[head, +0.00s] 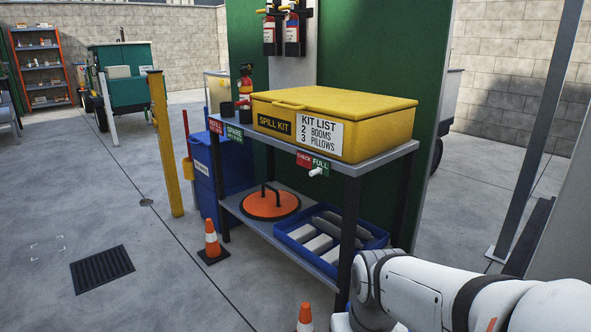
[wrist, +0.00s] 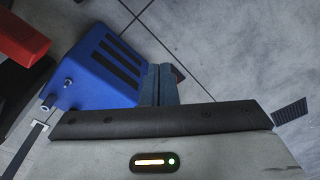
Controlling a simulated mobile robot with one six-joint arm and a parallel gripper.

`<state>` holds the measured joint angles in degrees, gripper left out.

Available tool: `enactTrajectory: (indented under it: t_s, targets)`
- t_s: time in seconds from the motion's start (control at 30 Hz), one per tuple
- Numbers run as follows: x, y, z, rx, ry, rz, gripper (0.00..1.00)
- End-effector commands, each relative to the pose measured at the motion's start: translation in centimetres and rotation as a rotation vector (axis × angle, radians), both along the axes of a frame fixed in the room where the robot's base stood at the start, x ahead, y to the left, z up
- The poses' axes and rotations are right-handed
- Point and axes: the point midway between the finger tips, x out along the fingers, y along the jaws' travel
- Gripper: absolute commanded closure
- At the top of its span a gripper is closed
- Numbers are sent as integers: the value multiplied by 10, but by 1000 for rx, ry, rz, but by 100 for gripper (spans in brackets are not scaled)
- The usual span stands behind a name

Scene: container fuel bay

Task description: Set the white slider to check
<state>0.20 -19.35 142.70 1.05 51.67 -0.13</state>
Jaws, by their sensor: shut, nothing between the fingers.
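The white slider (head: 317,171) is a small white knob at the front edge of the shelf's top, in the head view. It sits by a label with a red CHECK part (head: 304,160) on the left and a green FULL part (head: 321,167) on the right. The knob is at the lower edge of the green FULL part. My gripper (wrist: 160,84) shows in the wrist view with its two dark fingers shut together and nothing between them. In the head view my arm enters at lower right and my gripper is out of sight. The slider is not recognisable in the wrist view.
A yellow spill kit box (head: 345,103) stands on the shelf top; a blue tray (head: 294,236) and an orange lid (head: 270,206) lie below. Cones (head: 211,241) stand on the floor. A blue object (wrist: 95,70) and a red one (wrist: 22,38) are left of my fingers.

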Motion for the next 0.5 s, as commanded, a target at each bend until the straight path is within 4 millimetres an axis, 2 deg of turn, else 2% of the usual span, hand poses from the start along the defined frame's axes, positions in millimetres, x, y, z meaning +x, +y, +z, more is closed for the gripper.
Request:
enactTrajectory:
  t_s: [0.07,0.17,0.27,0.33,0.5]
  targets:
    - [16,2,15,34,-6,-34,100]
    - [55,12,44,121,-25,-110,100]
    - [114,14,82,247,-61,-235,100]
    - [161,10,108,344,-95,-332,100]
    - [272,-17,160,572,-190,-555,100]
